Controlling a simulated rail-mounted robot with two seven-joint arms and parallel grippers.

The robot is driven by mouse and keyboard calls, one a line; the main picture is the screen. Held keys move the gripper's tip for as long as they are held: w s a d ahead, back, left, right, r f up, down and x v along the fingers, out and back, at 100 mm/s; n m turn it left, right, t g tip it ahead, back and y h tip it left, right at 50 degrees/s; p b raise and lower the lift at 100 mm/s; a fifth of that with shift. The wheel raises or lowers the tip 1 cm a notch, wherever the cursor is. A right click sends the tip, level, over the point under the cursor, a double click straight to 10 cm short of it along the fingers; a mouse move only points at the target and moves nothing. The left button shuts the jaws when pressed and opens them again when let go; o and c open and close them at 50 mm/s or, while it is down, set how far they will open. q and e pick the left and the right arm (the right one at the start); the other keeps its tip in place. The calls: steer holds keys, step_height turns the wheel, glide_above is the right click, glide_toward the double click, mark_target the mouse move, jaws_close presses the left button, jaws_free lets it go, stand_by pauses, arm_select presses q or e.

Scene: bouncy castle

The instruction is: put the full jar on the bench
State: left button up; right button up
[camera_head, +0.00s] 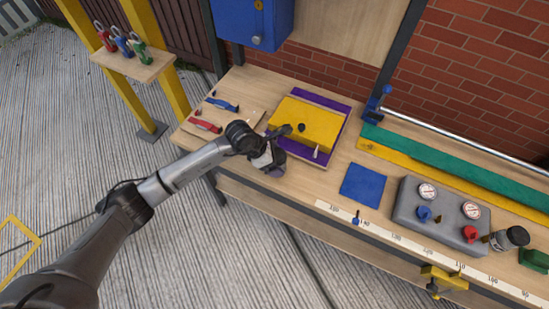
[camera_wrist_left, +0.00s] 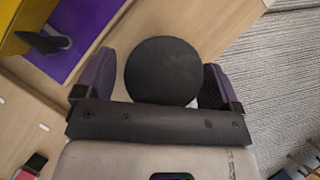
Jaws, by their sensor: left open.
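My left gripper (camera_head: 270,160) is over the front edge of the bench (camera_head: 343,160), near the yellow box. In the left wrist view a round black lid (camera_wrist_left: 163,68) sits between the two open fingers, with a sliver of pale jar body below it. The fingers stand on either side of it. The gripper hides this jar in the head view, and I cannot tell whether it rests on the bench. Another jar (camera_head: 510,238) with a black lid is at the right of the bench. I cannot tell its contents. My right gripper is not in view.
A yellow box (camera_head: 305,122) lies on a purple mat (camera_head: 343,105) behind the gripper. A blue cloth (camera_head: 362,185) and a grey gauge box (camera_head: 440,212) are to the right. Red and blue tools lie on a board (camera_head: 240,119) to the left. Bare wood shows around the cloth.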

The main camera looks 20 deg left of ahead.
arm_select(q)
steer(key=shift+r, duration=0.2)
steer(key=p+v, duration=0.1)
steer(key=v, duration=1.1)
